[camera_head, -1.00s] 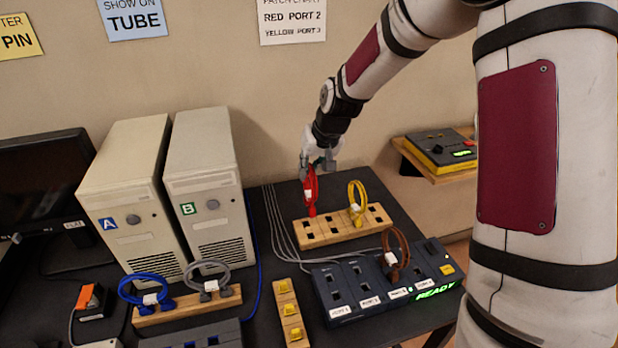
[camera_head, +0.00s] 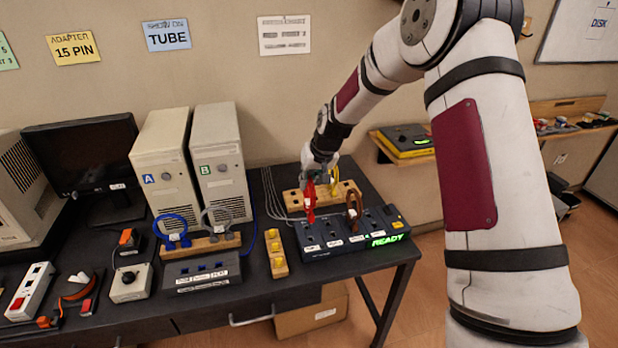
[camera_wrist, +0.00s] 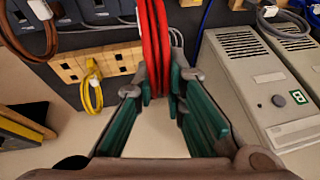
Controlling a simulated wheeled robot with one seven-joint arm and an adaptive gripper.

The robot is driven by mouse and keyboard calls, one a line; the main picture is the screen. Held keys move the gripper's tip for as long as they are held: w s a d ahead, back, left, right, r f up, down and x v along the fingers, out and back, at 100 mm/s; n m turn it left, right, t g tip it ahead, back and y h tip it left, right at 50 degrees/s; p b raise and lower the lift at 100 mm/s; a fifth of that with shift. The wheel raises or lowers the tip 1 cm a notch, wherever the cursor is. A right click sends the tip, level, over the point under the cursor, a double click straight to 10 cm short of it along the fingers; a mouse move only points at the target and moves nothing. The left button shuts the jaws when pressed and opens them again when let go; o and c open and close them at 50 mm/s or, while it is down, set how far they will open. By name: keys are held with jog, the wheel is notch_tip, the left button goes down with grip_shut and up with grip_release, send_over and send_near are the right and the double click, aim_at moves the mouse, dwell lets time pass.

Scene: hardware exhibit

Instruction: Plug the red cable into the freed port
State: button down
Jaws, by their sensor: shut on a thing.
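My gripper (camera_head: 322,172) is shut on the red cable (camera_head: 309,193), a loop hanging upright below the fingers. In the wrist view the red cable (camera_wrist: 153,45) runs up from between the green-padded fingertips (camera_wrist: 163,88). In the head view its lower end appears just over the back left part of the dark port panel (camera_head: 318,248); I cannot tell whether it touches. A brown cable (camera_head: 354,210) stands in a port further right on the panel. The panel shows a green READY. Port labels are too small to read surely.
A wooden rack (camera_head: 292,200) with a yellow cable (camera_head: 336,182) stands behind the panel. A wooden strip with yellow pieces (camera_head: 278,252) lies left of it. Beige towers (camera_head: 220,165) and a rack with blue and grey cables (camera_head: 200,245) stand further left.

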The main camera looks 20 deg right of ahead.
aim_at(308, 200)
jog(key=shift+f+b, duration=0.4)
jog(key=shift+f, duration=2.5)
jog(key=shift+f+b, duration=0.3)
jog(key=shift+f, duration=0.75)
dwell(1.5)
dwell(0.3)
jog(key=c, duration=0.9)
grip_release()
jog(key=shift+r, duration=0.15)
jog(key=shift+p+v, duration=1.5)
jog(key=shift+v, duration=2.15)
